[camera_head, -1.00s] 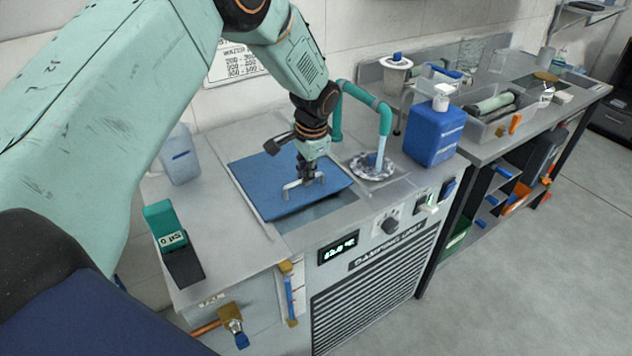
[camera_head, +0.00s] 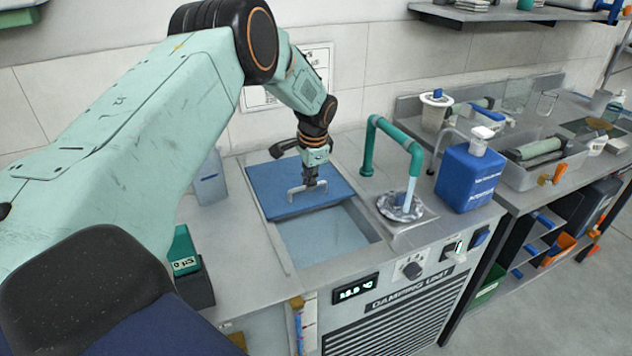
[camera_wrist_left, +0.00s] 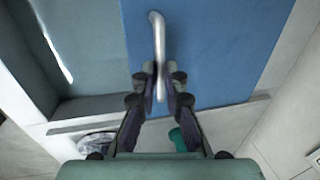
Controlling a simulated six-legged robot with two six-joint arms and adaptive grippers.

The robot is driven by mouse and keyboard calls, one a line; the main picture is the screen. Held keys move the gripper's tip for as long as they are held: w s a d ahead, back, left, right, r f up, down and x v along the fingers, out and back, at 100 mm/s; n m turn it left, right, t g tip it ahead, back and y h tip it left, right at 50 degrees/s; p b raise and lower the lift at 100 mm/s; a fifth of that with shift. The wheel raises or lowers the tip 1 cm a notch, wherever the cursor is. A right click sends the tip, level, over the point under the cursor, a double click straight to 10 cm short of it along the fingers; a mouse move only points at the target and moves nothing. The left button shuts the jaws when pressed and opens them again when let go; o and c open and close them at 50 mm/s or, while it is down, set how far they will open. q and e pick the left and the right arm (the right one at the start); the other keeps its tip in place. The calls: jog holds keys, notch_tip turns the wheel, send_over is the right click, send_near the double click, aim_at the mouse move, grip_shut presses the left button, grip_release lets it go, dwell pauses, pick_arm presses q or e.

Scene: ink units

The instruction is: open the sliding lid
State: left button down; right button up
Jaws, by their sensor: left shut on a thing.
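The blue sliding lid (camera_head: 265,190) lies over the back part of the recess in the damping unit's top. The front part of the opening (camera_head: 322,240) is uncovered and shows a pale grey-blue inside. My left gripper (camera_head: 310,184) is shut on the lid's metal handle (camera_head: 293,200). In the left wrist view, the fingers (camera_wrist_left: 160,75) close around the handle bar (camera_wrist_left: 156,22), with the blue lid (camera_wrist_left: 215,50) behind. My right gripper is not in view.
A teal tap (camera_head: 395,140) over a small round drain (camera_head: 400,206) and a blue bottle (camera_head: 467,178) stand to the right. A dark box with a teal lid (camera_head: 190,262) is at front left, and a translucent container (camera_head: 209,180) at back left.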

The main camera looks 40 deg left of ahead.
pick_arm(q)
jog(key=shift+w+a, duration=0.15)
jog(key=shift+a, duration=0.05)
jog(key=c, duration=1.4)
grip_release()
jog(key=v, duration=1.2)
